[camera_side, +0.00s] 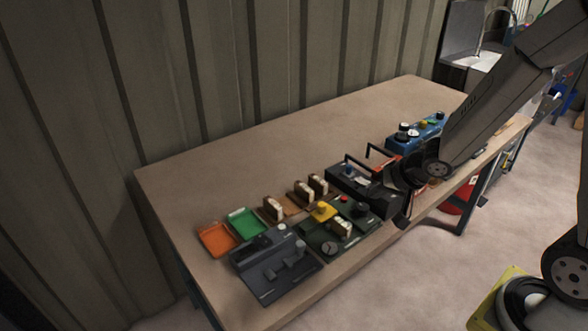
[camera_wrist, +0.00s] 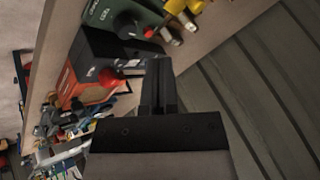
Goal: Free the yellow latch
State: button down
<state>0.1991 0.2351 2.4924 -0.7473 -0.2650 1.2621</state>
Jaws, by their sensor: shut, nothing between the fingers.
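A small yellow block (camera_side: 323,211), which looks like the yellow latch, sits on a dark green panel (camera_side: 352,214) near the front of the bench in the side view. Its exact position on its mount is too small to tell. My gripper (camera_side: 401,205) is dark and low near the bench's front edge, to the right of the yellow block and apart from it. In the wrist view my gripper (camera_wrist: 158,68) is shut and empty. Yellow and white pieces (camera_wrist: 186,16) show beyond its tips; I cannot tell whether one is the latch.
A grey fixture (camera_side: 275,265), a green tray (camera_side: 246,223) and an orange tray (camera_side: 216,239) lie left. A blue unit (camera_side: 427,128) stands behind my arm. The back of the bench (camera_side: 270,150) is clear.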

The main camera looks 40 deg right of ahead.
aim_at(317, 217)
jog(key=shift+w+f, duration=0.1)
jog(key=shift+f, duration=0.05)
dwell(0.4)
jog(key=shift+x, duration=4.35)
jog(key=shift+w+a+f, duration=0.2)
jog(key=shift+w+a, duration=0.3)
jog(key=shift+w, duration=0.1)
jog(key=shift+w+a+f, duration=0.25)
jog(key=shift+w+a, duration=0.25)
jog(key=shift+w, duration=0.15)
jog(key=shift+w+a, duration=0.45)
jog(key=shift+a, duration=1.8)
jog(key=shift+s+d, duration=0.1)
